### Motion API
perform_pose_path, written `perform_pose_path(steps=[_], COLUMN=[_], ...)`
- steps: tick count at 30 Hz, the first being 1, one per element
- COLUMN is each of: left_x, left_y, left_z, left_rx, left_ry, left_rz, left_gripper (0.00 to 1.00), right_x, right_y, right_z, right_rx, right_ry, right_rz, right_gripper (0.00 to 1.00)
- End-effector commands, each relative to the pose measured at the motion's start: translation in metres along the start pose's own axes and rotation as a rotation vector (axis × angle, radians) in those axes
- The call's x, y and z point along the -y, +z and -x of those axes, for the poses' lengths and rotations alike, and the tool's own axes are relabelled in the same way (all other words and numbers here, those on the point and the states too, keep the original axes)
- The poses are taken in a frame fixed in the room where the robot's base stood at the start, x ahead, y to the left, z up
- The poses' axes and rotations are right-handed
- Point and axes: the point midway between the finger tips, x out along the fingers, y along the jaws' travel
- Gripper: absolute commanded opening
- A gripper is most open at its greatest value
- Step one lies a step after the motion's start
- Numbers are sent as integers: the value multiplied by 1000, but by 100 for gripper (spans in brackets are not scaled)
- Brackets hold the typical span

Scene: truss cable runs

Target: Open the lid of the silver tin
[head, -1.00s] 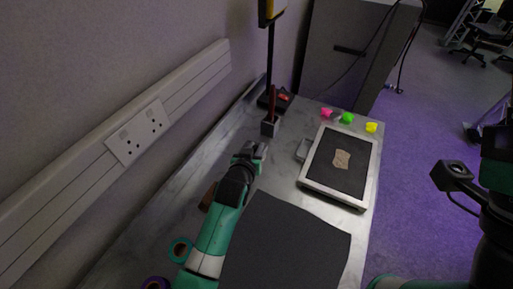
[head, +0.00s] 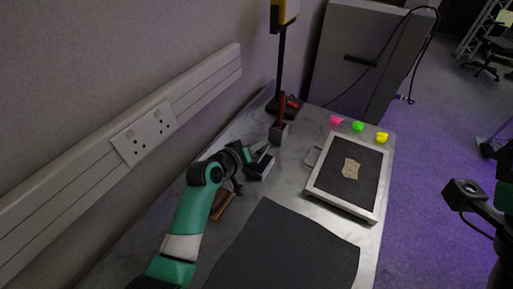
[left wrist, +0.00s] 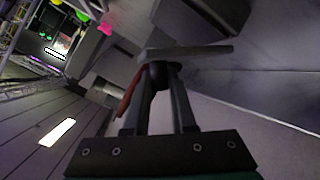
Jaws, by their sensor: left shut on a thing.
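The silver tin (head: 259,168) is a small grey box on the marble-patterned bench, beside my left gripper. My left gripper (head: 260,150) is over the tin's far side in the head view. In the left wrist view, my left fingertips (left wrist: 158,76) are shut on a dark round knob under a flat grey plate (left wrist: 200,52), which looks like the tin's lid. The plate is seen nearly edge-on. The inside of the tin is too dark and small to make out. Only a part of my right arm shows at the right edge, without its fingers.
Behind the tin stands a grey cube holder (head: 278,134) with a red-handled thing. A framed dark panel (head: 347,175) lies to the right, with pink, green and yellow pieces behind it. A brown block (head: 222,203) and a black mat (head: 285,250) are nearer. The wall is close on the left.

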Motion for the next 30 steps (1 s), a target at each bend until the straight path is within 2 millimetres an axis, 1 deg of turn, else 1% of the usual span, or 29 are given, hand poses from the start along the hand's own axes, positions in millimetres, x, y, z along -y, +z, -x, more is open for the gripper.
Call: perform_pose_path(steps=[8, 9, 14, 24, 28, 30], left_x=[1, 1, 0, 0, -1, -2], left_y=[0, 0, 0, 0, -2, -3], left_z=[0, 0, 0, 1, 9, 17], left_rx=[1, 1, 1, 0, 0, 0], left_ry=[-1, -1, -1, -1, 0, 0], left_rz=[2, 1, 1, 1, 1, 2], left_gripper=[0, 25, 54, 54, 54, 54], right_x=[0, 0, 0, 0, 0, 0], right_y=[0, 0, 0, -1, -8, -14], right_z=[0, 0, 0, -2, -9, -15], right_rx=[0, 0, 0, 0, 0, 0], right_ry=[0, 0, 0, 0, 0, 0], right_rz=[0, 0, 0, 0, 0, 0], right_gripper=[50, 50, 50, 50, 50, 50])
